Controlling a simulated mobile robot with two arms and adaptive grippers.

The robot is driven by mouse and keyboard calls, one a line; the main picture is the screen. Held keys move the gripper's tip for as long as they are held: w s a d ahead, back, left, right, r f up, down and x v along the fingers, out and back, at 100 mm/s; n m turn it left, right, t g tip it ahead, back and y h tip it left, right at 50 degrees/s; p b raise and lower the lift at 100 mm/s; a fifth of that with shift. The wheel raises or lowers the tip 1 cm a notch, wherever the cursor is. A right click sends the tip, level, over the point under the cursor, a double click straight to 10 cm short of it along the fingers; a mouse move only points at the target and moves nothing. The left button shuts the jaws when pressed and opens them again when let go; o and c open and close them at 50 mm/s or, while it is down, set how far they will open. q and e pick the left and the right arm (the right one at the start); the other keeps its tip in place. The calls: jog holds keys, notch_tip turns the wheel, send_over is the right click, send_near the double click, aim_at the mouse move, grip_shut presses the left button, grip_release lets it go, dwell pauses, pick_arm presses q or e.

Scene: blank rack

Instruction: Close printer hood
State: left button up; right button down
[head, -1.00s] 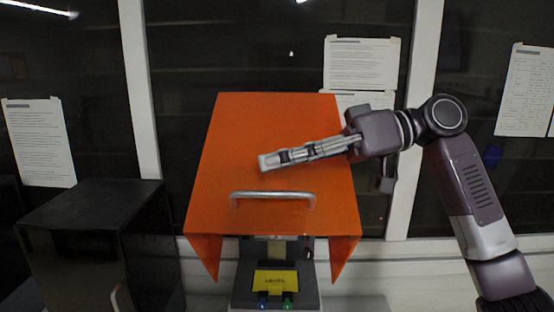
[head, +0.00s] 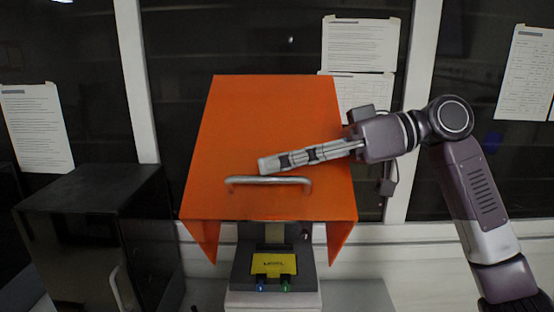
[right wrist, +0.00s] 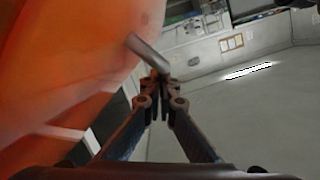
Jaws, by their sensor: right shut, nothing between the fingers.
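The orange printer hood (head: 265,125) is raised above the printer base (head: 240,275) in the head view, with its front opening showing the dark inside. A silver bar handle (head: 270,181) runs along the lower front of the hood. My right gripper (head: 264,166) is shut, empty, and lies in front of the hood just above the handle. In the right wrist view the shut fingertips (right wrist: 158,82) are close to the end of the handle (right wrist: 147,52), beside the orange hood (right wrist: 60,60). Whether they touch the handle I cannot tell. My left gripper is not in view.
A yellow label plate (head: 273,265) sits in the printer under the hood, with a blue and a green light below it. A black cabinet (head: 90,190) with a handle stands at the left. Dark windows with papers (head: 360,45) are behind.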

aim_at(259, 205)
jog(key=shift+n+t, duration=0.3)
jog(key=shift+n, duration=0.6)
jog(key=f+b, duration=0.2)
jog(key=s+f+b, duration=0.1)
jog(key=f+b, duration=0.1)
jog(key=f, duration=0.1)
jog(key=shift+f+b, duration=0.3)
jog(key=shift+f, duration=0.05)
jog(key=w+f+n+b, duration=0.1)
jog(key=w+f+b, duration=0.1)
jog(key=f+b, duration=0.7)
jog(key=w+f+n+t+b, duration=0.1)
jog(key=w+f+n+b, duration=0.1)
jog(key=f+b, duration=0.8)
jog(key=shift+f+n+t, duration=0.3)
jog(key=shift+f, duration=3.1)
